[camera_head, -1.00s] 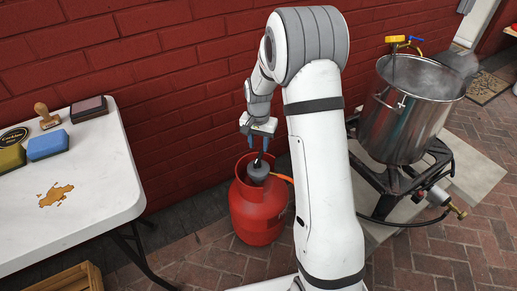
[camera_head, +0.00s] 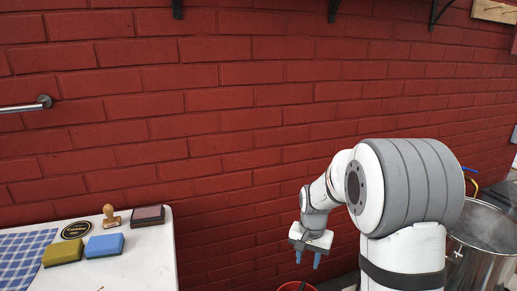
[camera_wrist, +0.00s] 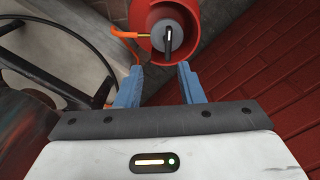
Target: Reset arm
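My gripper (camera_head: 307,262) points downward in front of the red brick wall, with its two blue fingers apart. In the wrist view my gripper (camera_wrist: 158,82) is open and nothing is between the fingers. The red gas cylinder (camera_wrist: 145,48) lies beyond the fingertips, apart from them. Its grey valve top with a dark handle (camera_wrist: 168,40) and an orange hose (camera_wrist: 123,33) show there. In the head view only the red rim of the cylinder (camera_head: 297,286) shows at the bottom edge.
A white table (camera_head: 150,240) stands at left with a yellow sponge (camera_head: 63,252), a blue sponge (camera_head: 104,246), a wooden stamp (camera_head: 111,218), an ink pad (camera_head: 148,214) and a checked cloth (camera_head: 22,259). A steaming metal pot (camera_head: 478,255) stands at right. Wall brackets hang above.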

